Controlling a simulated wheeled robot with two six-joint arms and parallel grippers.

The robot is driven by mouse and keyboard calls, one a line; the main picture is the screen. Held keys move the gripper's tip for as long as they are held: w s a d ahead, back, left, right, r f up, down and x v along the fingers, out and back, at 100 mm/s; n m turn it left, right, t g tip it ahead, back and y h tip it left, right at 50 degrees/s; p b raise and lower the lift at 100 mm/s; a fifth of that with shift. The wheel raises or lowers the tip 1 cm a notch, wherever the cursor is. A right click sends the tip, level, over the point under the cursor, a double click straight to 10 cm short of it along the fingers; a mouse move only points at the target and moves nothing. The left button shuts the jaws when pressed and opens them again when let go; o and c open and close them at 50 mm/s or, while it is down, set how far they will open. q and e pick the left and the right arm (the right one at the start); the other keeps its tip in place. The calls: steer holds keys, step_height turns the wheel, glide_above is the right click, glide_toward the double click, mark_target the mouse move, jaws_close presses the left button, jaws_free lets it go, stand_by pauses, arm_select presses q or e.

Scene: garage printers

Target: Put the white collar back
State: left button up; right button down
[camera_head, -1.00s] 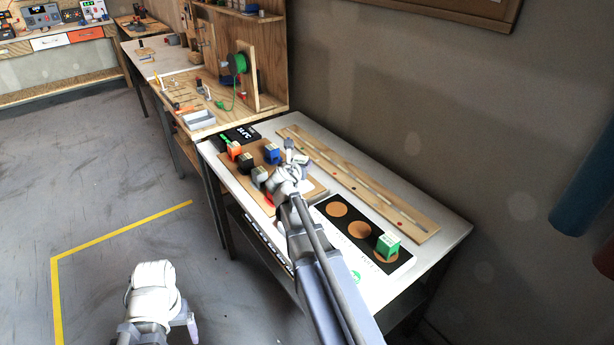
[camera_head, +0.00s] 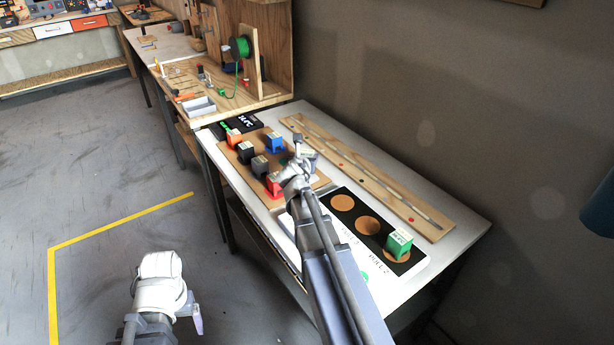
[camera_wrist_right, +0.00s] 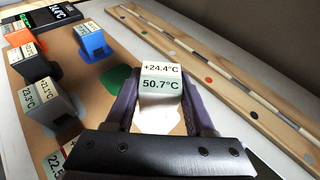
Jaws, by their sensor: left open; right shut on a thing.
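My right gripper (camera_wrist_right: 160,112) is shut on the white collar (camera_wrist_right: 160,82), whose labels read +24.4°C and 50.7°C in the right wrist view. It is over the brown board; I cannot tell whether the collar touches it. In the head view the right gripper (camera_head: 303,158) is above the right part of the brown board (camera_head: 238,160). A green spot (camera_wrist_right: 118,80) on the board lies bare to the collar's left. My left gripper (camera_head: 190,312) is low at the left, away from the table, open; its fingers are only partly visible.
Orange (camera_head: 233,137), black (camera_head: 245,151), grey (camera_head: 260,165), red (camera_head: 273,184) and blue (camera_head: 274,144) collars stand on the board. A green collar (camera_head: 399,243) stands on the black strip with round spots (camera_head: 368,225). A wooden rail (camera_head: 370,179) runs along the back.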

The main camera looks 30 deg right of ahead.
steer(key=shift+f, duration=0.1)
step_height(320, 180, down, 4)
steer(key=b, duration=0.3)
steer(key=shift+b, duration=0.35)
steer(key=c, duration=0.7)
jaws_free()
steer(key=o, duration=0.4)
steer(key=shift+o, duration=0.2)
